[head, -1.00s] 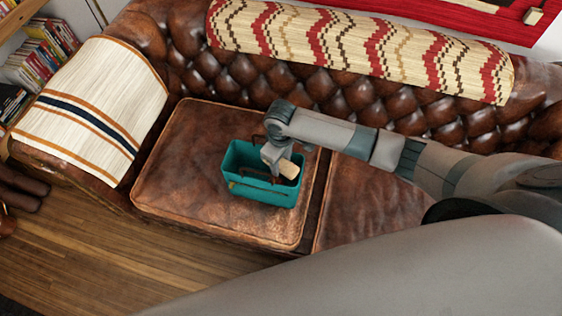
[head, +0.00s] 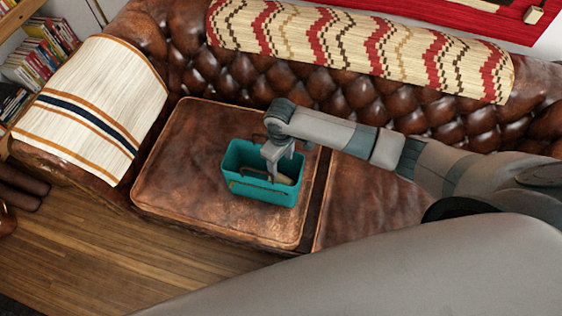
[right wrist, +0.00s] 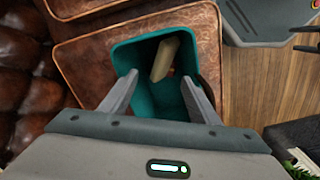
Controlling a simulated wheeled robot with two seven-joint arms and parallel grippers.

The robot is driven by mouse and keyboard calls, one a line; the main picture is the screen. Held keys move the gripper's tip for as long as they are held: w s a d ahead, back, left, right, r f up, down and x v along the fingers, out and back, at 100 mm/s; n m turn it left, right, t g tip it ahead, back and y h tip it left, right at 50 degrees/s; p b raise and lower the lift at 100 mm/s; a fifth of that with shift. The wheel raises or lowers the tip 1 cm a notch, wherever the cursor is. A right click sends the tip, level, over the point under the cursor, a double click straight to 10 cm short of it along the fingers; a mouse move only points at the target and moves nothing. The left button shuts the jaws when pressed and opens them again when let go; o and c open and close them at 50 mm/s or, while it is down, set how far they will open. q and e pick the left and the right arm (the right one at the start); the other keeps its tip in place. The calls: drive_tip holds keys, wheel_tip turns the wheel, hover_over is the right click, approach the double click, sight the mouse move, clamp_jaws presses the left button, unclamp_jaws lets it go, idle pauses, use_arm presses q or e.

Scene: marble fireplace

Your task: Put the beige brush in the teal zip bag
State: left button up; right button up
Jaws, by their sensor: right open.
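The teal zip bag (head: 262,193) stands open on the brown leather seat cushion in the head view. Its open top also shows in the right wrist view (right wrist: 125,60). The beige brush (right wrist: 165,60) is inside the bag, tilted, with its upper part near the bag's far wall in that view. In the head view it is mostly hidden by the bag wall and handle. My right gripper (right wrist: 157,95) is open and empty, with its fingers apart over the bag's opening, clear of the brush. My left gripper is not in view.
The leather sofa's seat cushion (head: 190,160) has free room left of the bag. The tufted backrest (head: 240,75) rises behind it. A striped cloth (head: 95,105) covers the left armrest. Wooden floor (head: 90,250) lies in front.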

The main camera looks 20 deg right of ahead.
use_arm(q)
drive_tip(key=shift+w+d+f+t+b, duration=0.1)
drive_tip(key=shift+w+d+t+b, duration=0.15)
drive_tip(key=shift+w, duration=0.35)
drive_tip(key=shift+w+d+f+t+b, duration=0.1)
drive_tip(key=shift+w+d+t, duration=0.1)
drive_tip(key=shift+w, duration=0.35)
use_arm(e)
wheel_tip(320, 180, up, 12)
drive_tip(key=shift+f, duration=0.2)
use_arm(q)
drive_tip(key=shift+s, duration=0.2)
